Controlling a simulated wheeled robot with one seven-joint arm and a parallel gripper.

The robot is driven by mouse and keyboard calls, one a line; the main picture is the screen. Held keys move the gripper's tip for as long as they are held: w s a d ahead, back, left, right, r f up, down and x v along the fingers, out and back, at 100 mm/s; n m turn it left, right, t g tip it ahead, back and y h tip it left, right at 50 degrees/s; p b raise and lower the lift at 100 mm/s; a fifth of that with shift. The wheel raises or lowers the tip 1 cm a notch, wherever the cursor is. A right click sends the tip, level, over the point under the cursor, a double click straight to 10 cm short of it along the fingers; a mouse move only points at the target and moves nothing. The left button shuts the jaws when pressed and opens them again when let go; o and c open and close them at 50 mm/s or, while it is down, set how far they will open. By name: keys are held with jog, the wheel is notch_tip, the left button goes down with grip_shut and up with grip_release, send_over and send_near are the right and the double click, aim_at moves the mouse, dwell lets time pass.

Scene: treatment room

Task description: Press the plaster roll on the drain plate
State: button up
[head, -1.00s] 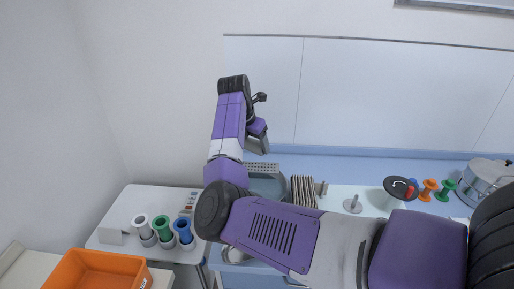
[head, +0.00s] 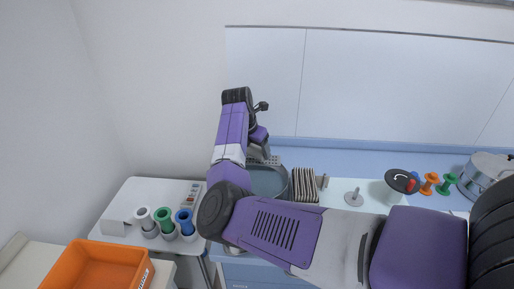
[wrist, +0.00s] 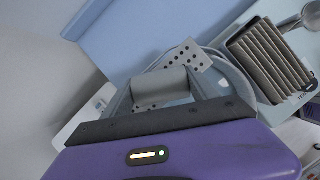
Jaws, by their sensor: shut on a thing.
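My gripper (wrist: 158,100) is shut on a grey roll, the plaster roll (wrist: 158,86), which lies crosswise between the fingers in the wrist view. The drain plate (wrist: 186,58), pale with dark holes, shows just beyond the roll, at the edge of a grey-blue basin (wrist: 240,78). In the head view my gripper (head: 262,155) points down over the back left of the basin (head: 268,182) and hides the roll and part of the plate. I cannot tell whether the roll touches the plate.
A rack of dark slats (head: 305,185) stands right of the basin. Further right are an upright peg on a base (head: 354,197), a black-topped stand (head: 402,180), coloured spools (head: 430,183) and a metal pot (head: 485,172). A side table (head: 125,205) holds spools in cups; an orange crate (head: 95,265) is in front.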

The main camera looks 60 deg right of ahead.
jog(key=shift+f, duration=0.75)
dwell(1.2)
jog(key=shift+r, duration=3.6)
